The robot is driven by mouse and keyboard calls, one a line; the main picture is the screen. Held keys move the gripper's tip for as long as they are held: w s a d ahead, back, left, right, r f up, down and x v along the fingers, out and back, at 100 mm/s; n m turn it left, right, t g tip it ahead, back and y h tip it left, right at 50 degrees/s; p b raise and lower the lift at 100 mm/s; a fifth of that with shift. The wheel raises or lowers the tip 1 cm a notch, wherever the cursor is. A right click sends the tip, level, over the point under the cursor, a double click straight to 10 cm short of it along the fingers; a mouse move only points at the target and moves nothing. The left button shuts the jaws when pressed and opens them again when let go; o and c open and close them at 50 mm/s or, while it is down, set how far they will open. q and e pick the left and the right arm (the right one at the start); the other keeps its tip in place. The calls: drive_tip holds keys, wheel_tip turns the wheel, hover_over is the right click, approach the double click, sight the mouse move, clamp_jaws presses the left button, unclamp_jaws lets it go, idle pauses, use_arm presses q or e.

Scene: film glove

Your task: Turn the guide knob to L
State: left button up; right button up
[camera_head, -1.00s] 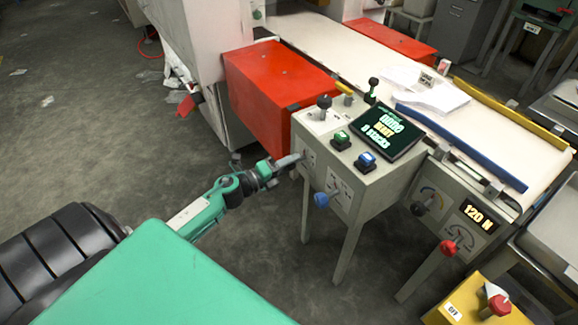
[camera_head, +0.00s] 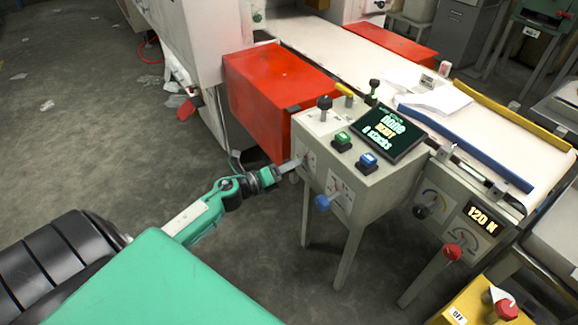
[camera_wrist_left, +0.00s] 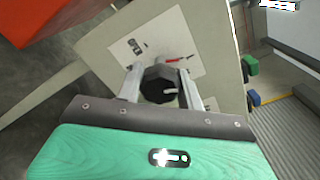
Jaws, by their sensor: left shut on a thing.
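My left gripper (camera_head: 295,163) reaches the left part of the control box's front face. In the left wrist view the gripper (camera_wrist_left: 159,84) has its two fingers on either side of a dark faceted knob (camera_wrist_left: 160,84) and is shut on it. A white label plate (camera_wrist_left: 140,42) with small dark and red marks lies behind the knob; its lettering is too small to read. In the head view the fingers hide this knob. A blue knob (camera_head: 322,202) sits lower to the right on the same control box (camera_head: 375,195). My right gripper is not in view.
The box top carries a green button (camera_head: 342,141), a blue button (camera_head: 367,161), black-topped levers and a screen (camera_head: 390,134). A red block (camera_head: 275,95) stands behind to the left. Red knobs (camera_head: 452,251) and a "120 N" display (camera_head: 480,213) are at right.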

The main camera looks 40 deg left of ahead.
use_arm(q)
drive_tip(key=shift+f, duration=0.15)
drive_tip(key=o, duration=1)
drive_tip(key=v, duration=1.3)
drive_tip(key=shift+s+a, duration=0.15)
drive_tip(key=shift+s, duration=0.25)
